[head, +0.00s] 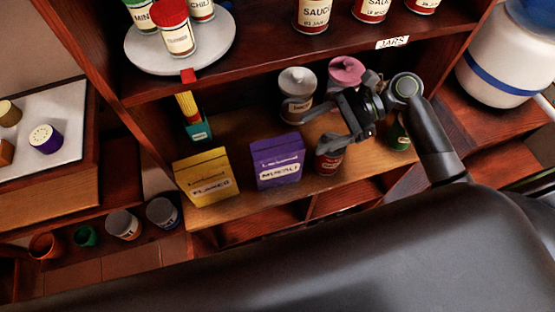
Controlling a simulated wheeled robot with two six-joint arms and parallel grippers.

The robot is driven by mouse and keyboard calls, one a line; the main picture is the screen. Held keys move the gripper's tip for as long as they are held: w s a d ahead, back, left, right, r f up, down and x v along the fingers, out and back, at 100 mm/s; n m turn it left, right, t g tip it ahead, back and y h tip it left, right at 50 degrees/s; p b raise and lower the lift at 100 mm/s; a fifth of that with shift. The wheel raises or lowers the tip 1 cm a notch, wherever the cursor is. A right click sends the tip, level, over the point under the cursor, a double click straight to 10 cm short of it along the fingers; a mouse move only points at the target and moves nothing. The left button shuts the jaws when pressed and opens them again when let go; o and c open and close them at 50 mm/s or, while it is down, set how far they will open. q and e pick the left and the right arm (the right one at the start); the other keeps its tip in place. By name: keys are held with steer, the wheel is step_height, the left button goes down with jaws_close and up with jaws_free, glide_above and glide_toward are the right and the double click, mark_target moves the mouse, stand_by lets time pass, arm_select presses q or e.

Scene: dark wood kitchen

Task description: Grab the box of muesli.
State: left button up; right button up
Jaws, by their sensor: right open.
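The muesli box (277,161) is purple with a pale label and stands upright on the middle wooden shelf, between a yellow box and a dark red jar. My right gripper (320,128) reaches in from the right over the jars. Its jaws are open and point left. They are to the right of the muesli box and a little above its top, apart from it. Nothing shows between the fingers. My left gripper is out of view.
A yellow flakes box (206,176) stands left of the muesli. A dark red jar (328,157) is close on its right. A grey-lidded jar (297,94) and a pink-lidded jar (346,71) stand behind. The shelf above holds a round white tray (140,58) and cans.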

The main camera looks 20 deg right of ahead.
mark_target(284, 144)
steer(key=x, duration=0.3)
steer(key=shift+s+a+p, duration=0.1)
steer(key=shift+a+p, duration=0.2)
steer(key=shift+a, duration=0.05)
steer(key=shift+a+f, duration=0.25)
steer(key=shift+a, duration=0.15)
steer(key=shift+a+f, duration=0.1)
steer(key=shift+a, duration=0.3)
steer(key=shift+w+p+x, duration=0.1)
steer(key=shift+p+x, duration=0.3)
steer(key=shift+x, duration=0.75)
steer(key=shift+w+p+x, duration=0.15)
steer(key=shift+p+x, duration=0.25)
steer(key=shift+x, duration=0.7)
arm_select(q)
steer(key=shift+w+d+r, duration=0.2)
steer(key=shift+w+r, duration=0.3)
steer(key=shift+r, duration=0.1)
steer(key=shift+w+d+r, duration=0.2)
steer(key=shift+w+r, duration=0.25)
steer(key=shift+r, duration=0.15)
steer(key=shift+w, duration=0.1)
arm_select(e)
jaws_close()
